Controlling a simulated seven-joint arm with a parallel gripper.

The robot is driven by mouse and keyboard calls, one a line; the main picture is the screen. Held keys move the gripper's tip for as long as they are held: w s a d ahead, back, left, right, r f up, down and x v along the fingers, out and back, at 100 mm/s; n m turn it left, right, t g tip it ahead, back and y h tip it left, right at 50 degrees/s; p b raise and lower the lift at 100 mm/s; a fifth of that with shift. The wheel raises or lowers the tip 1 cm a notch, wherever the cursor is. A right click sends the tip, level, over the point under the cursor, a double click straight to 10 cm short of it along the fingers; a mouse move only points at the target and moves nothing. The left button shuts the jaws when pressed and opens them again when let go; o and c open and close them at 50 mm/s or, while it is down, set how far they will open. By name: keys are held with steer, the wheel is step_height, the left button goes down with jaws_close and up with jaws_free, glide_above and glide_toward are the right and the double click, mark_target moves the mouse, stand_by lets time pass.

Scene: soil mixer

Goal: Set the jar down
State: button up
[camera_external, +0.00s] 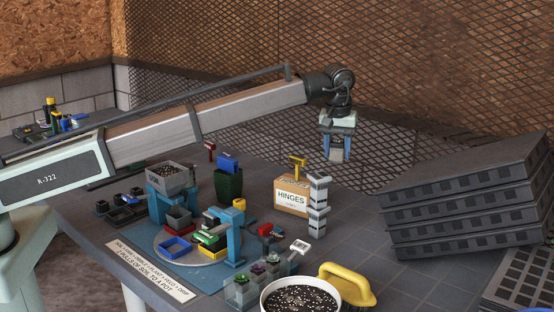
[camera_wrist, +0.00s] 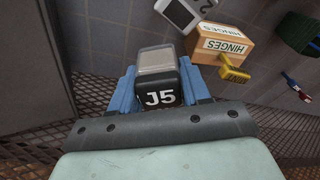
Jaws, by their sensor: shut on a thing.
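The jar (camera_wrist: 161,88) shows in the wrist view as a dark box-like container marked "J5" with a pale, translucent top. My gripper (camera_wrist: 160,90) has its blue fingers on both sides of it and is shut on it. In the external view my gripper (camera_external: 337,150) hangs in the air above the back part of the table. The jar is small and mostly hidden between the fingers there. Its exact height above the table is hard to tell.
A wooden box labelled "HINGES" (camera_external: 291,198) and a grey-white stacked post (camera_external: 318,205) stand below my gripper. Stacked dark trays (camera_external: 470,195) fill the right side. A blue mixing station (camera_external: 195,270) is at left front. Bare table (camera_external: 365,225) lies between the post and trays.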

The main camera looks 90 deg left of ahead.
steer(key=w+d+m, duration=0.1)
steer(key=w+d, duration=0.2)
steer(key=d, duration=0.4)
steer(key=w+d+m, duration=0.2)
steer(key=w+d, duration=0.1)
steer(key=d, duration=0.4)
steer(key=m, duration=0.2)
glide_above(384, 279)
steer(key=shift+t, duration=0.4)
steer(key=shift+s+d+f, duration=0.1)
steer(key=shift+f, duration=5.2)
steer(key=shift+s+d+f, duration=0.1)
steer(key=shift+f, duration=5.2)
steer(key=o, duration=1.1)
steer(key=shift+f, duration=0.1)
steer(key=shift+c, duration=0.2)
step_height(384, 279, up, 12)
steer(key=s+d, duration=0.1)
